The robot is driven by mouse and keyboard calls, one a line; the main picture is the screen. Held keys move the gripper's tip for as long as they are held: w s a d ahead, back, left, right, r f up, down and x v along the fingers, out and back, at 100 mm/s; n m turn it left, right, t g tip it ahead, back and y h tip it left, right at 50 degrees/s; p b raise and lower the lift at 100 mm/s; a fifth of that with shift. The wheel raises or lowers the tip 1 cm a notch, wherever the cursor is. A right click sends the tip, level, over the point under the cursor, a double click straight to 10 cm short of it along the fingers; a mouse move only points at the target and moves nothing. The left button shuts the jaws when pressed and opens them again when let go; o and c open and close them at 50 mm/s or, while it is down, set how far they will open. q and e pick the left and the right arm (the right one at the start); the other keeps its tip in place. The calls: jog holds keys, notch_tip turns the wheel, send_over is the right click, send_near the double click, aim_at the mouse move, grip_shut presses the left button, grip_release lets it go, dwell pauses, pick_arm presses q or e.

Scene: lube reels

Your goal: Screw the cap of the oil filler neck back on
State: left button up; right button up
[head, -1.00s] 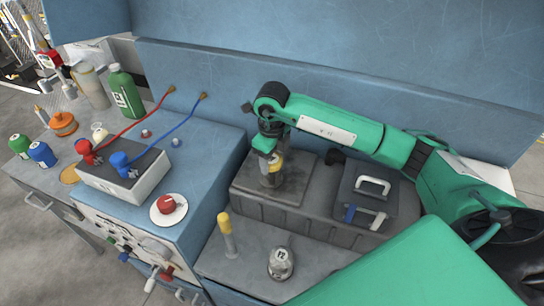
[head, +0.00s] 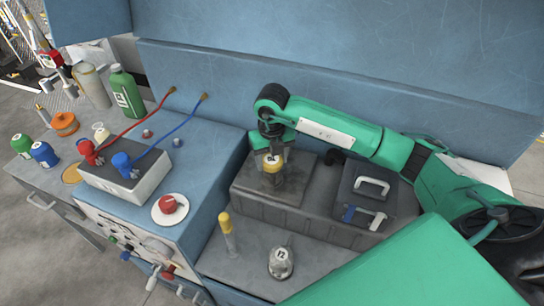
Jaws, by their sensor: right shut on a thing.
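A yellow cap (head: 273,162) with a dark mark sits at the oil filler neck, on the dark plate (head: 292,186) of the grey tank. My right gripper (head: 271,150), on the green arm coming from the right, points down and is shut on the cap from above. The neck under the cap is mostly hidden, so I cannot tell how the threads sit. My left gripper is not in the picture.
A white box (head: 128,178) with red and blue hoses is on the left.

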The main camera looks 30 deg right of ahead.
jog(key=shift+m, duration=0.3)
jog(key=shift+m, duration=1.3)
jog(key=o, duration=1.5)
jog(key=shift+c, duration=0.2)
jog(key=shift+r+p, duration=1.95)
jog(key=shift+r, duration=1.05)
